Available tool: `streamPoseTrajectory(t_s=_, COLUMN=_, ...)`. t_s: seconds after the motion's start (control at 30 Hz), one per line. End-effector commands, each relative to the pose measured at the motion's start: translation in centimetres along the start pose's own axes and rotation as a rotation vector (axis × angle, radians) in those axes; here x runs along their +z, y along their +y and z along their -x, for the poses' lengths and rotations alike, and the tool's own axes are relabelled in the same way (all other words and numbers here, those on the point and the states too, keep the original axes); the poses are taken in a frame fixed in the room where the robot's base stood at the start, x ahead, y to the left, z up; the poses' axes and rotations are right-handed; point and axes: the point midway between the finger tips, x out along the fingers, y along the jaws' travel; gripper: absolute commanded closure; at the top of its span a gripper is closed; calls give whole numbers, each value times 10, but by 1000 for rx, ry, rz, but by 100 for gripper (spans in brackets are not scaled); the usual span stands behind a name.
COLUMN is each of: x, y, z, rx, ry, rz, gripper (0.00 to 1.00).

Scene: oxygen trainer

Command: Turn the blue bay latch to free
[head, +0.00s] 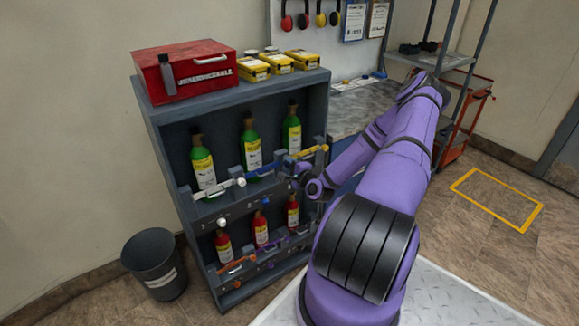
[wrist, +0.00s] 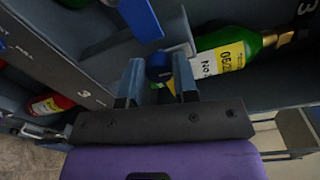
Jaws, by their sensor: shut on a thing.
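The blue bay latch shows in the wrist view as a flat blue bar (wrist: 140,18) at the top and a dark blue round knob (wrist: 158,67). My gripper (wrist: 158,82) has one finger on each side of the knob and is shut on it. A green bottle (wrist: 220,60) with a yellow and white label lies just beyond the right finger in the wrist view.
The grey cabinet (head: 165,150) holds green bottles above and red bottles below. A white latch (head: 218,190) and a yellow latch (head: 312,151) flank the blue one. A red box (head: 185,68) and yellow cases (head: 275,62) stand on top. A bin (head: 154,263) stands at left.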

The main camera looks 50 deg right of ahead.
Motion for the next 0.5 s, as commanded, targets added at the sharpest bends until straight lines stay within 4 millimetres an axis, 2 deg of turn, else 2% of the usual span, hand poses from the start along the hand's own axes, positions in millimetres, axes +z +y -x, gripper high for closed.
streamPoseTrajectory(t_s=0.37, x=-1, y=2, z=1, rx=4, ry=2, rz=-4, gripper=96)
streamPoseTrajectory(t_s=0.4, x=-1, y=2, z=1, rx=5, ry=2, rz=-4, gripper=63)
streamPoseTrajectory(t_s=0.47, x=-1, y=1, z=1, rx=4, ry=2, rz=-4, gripper=49)
streamPoseTrajectory(t_s=0.5, x=-1, y=1, z=1, rx=3, ry=1, rz=-3, gripper=47)
